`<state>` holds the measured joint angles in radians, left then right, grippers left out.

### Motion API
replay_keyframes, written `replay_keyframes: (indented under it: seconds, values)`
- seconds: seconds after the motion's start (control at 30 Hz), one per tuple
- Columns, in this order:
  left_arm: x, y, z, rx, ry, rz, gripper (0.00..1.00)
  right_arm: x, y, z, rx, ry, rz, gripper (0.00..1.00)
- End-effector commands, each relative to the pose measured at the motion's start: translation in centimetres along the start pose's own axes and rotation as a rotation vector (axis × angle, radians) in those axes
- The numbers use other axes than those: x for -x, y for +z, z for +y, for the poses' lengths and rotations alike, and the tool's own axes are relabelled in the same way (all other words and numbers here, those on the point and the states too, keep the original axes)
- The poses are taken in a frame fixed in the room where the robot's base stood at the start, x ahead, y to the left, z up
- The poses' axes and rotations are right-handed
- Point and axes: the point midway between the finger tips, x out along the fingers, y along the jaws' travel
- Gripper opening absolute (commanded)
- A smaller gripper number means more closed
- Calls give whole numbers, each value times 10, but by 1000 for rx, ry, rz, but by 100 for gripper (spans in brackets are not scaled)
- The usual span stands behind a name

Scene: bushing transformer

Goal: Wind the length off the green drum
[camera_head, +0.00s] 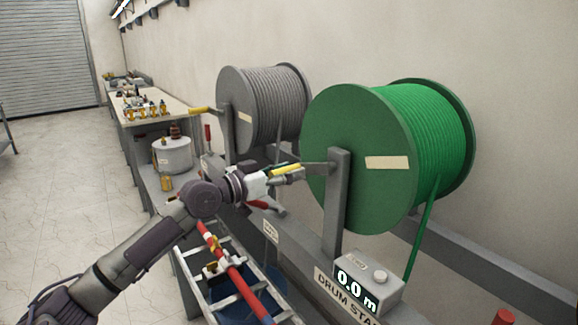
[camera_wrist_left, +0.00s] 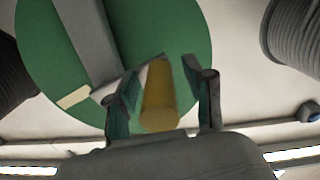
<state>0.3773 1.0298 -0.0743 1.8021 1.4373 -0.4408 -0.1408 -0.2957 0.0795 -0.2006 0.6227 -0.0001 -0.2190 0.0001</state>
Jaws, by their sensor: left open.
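The green drum (camera_head: 355,160) stands on the drum stand (camera_head: 338,200), wound with green cable (camera_head: 442,130); a length hangs down in front. Its yellow crank handle (camera_head: 287,168) sticks out to the left. My left gripper (camera_head: 290,175) is at this handle. In the left wrist view the handle (camera_wrist_left: 160,98) lies between the open fingers (camera_wrist_left: 163,85), with the drum's flange (camera_wrist_left: 55,50) behind it; contact with either finger is not clear. The counter box (camera_head: 368,289) reads 0.0 m. My right gripper is not in view.
A grey drum (camera_head: 262,105) with its own yellow handle (camera_head: 203,110) stands behind the green one. A ladder-like rack (camera_head: 222,287) with a red pole lies below my left arm. A bench (camera_head: 150,115) with small parts runs along the wall. The floor at left is clear.

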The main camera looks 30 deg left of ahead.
Motion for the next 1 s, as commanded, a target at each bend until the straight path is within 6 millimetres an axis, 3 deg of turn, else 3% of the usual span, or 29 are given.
replay_keyframes:
  seconds: [0.3, 0.63, 1.0]
  values:
    - [-3, 1, 0, 0, 1, -1, 53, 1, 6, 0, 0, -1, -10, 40]
    - [-3, 0, 0, -1, 0, -1, 0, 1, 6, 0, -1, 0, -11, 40]
    - [-4, 0, 0, -8, 0, 0, 0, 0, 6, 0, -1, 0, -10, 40]
